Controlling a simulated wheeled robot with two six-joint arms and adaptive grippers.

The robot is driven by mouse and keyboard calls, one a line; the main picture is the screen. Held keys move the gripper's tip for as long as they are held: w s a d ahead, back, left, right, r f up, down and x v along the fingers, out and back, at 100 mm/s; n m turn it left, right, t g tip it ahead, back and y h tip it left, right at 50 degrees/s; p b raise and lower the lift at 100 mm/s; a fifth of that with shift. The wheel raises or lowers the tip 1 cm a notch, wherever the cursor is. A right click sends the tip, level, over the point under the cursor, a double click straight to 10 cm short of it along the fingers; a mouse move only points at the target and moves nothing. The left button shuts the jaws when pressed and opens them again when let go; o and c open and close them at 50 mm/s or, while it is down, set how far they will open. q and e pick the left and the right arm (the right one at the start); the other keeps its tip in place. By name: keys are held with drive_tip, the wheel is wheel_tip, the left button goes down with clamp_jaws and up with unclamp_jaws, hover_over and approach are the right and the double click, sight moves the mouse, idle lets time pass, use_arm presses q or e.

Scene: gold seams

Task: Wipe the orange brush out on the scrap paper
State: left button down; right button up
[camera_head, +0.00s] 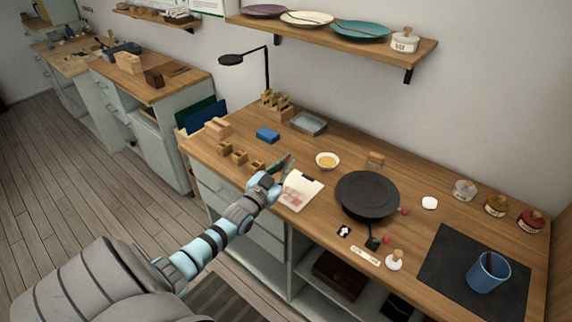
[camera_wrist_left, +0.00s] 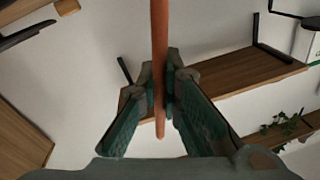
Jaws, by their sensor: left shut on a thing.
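In the left wrist view my left gripper (camera_wrist_left: 168,85) is shut on the orange brush (camera_wrist_left: 159,40), whose slim orange handle runs between the fingertips. The brush's bristle end is out of that view. In the head view the brush is too small to make out, so I cannot tell whether it touches the paper. My right gripper is not in view.
A dark round turntable (camera_head: 367,195) stands right of the paper. Behind are a small bowl of yellow stuff (camera_head: 327,160), a blue block (camera_head: 267,135) and a grey tray (camera_head: 309,123). Small wooden blocks (camera_head: 240,157) line the left front. A blue cup (camera_head: 488,272) stands on a dark mat.

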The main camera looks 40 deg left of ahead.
use_arm(q)
drive_tip(key=shift+f+b, duration=0.45)
drive_tip(key=shift+f, duration=0.15)
drive_tip(key=shift+d, duration=0.1)
